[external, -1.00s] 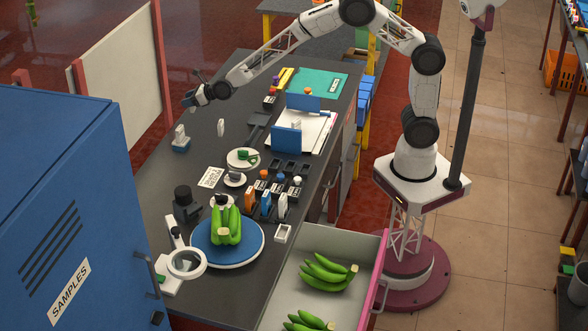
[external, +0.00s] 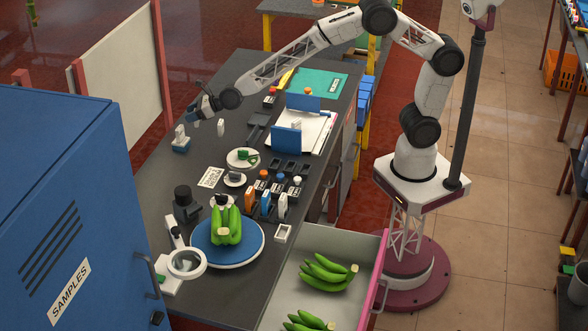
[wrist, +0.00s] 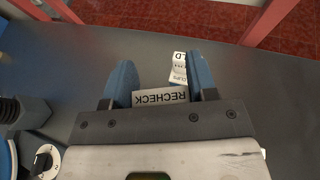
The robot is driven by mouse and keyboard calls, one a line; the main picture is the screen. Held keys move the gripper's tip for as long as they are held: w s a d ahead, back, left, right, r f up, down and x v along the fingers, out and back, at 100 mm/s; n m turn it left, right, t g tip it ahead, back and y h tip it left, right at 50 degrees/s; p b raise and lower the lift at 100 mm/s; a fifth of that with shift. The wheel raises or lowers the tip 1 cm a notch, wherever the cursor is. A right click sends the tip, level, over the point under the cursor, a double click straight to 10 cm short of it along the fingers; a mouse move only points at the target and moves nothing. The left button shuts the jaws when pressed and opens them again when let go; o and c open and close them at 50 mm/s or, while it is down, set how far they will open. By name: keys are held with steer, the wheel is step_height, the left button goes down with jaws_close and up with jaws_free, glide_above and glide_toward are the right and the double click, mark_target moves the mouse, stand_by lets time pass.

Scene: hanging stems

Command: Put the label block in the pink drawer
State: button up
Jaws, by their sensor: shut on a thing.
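The label block (wrist: 160,97) is a pale block marked RECHECK, seen in the wrist view between my two blue fingers. My gripper (wrist: 160,72) is shut on it. In the external view my gripper (external: 193,116) is over the far left part of the dark counter, and the block is too small to make out there. The pink drawer (external: 383,262) is pulled open at the lower right, far from my gripper. Its pale inside holds green banana bunches (external: 328,272).
A white piece on a blue base (external: 180,140) and a small white upright piece (external: 221,128) stand near my gripper. A blue round plate with bananas (external: 258,246), a magnifier (external: 187,262) and several small blocks crowd the counter's near half. A blue cabinet (external: 60,200) stands left.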

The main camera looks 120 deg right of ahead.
steer(key=a+r+n+y, duration=0.1)
steer(key=a+n+y, duration=0.1)
steer(key=a, duration=1.5)
steer(key=s+a+r+n+t+y, duration=0.1)
steer(key=a+r+n+y, duration=0.1)
steer(key=a, duration=1.5)
steer(key=shift+a+r+n+t+y, duration=0.25)
steer(key=shift+n+y, duration=0.25)
steer(key=shift+y, duration=0.4)
steer(key=shift+r, duration=0.15)
step_height(320, 180, up, 5)
steer(key=shift+d+f, duration=0.15)
stand_by(0.6)
steer(key=shift+d+f, duration=0.2)
steer(key=shift+d, duration=0.2)
